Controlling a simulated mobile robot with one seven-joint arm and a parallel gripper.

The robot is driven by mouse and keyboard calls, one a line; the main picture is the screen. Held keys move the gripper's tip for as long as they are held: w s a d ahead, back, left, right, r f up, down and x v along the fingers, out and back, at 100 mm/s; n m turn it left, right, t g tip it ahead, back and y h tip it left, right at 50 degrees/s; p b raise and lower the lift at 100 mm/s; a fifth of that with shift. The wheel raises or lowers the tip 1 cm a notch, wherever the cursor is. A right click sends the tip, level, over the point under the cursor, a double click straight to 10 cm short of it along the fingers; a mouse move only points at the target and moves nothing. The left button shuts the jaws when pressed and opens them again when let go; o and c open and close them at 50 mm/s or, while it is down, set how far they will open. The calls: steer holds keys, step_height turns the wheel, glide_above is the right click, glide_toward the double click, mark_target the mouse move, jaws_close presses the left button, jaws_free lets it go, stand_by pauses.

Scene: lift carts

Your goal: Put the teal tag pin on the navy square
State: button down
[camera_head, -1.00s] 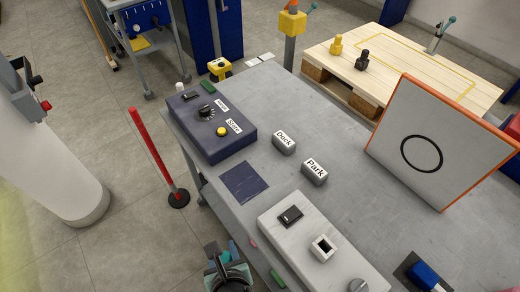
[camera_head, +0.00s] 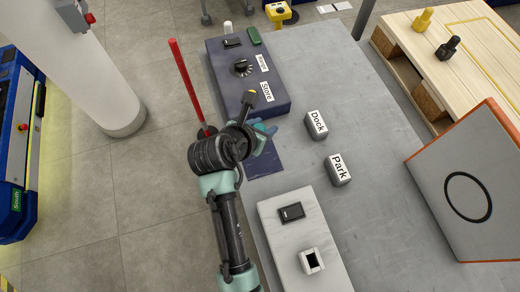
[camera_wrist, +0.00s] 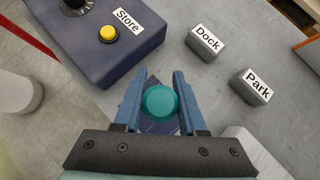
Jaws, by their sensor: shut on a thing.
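The teal tag pin shows in the wrist view as a round teal head (camera_wrist: 160,102) between the two blue fingers of my gripper (camera_wrist: 160,95). My gripper is shut on it. The navy square (camera_head: 265,164) is a flat dark patch on the grey cart top. In the head view my gripper (camera_head: 262,135) is over the far part of the square and hides some of it. In the wrist view part of the square (camera_wrist: 160,128) shows below the pin. The pin's lower end is hidden, so I cannot tell whether it touches the square.
A navy control box (camera_head: 238,75) with a yellow button stands just beyond the square. Grey blocks marked Dock (camera_head: 316,125) and Park (camera_head: 338,170) stand to the right. A pale switch panel (camera_head: 290,235) lies nearer. A red post (camera_head: 187,85) stands left of the cart.

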step_height(320, 180, down, 9)
steer(key=shift+f+b, duration=0.1)
steer(key=shift+b, duration=0.5)
steer(key=shift+c, duration=2.3)
jaws_free()
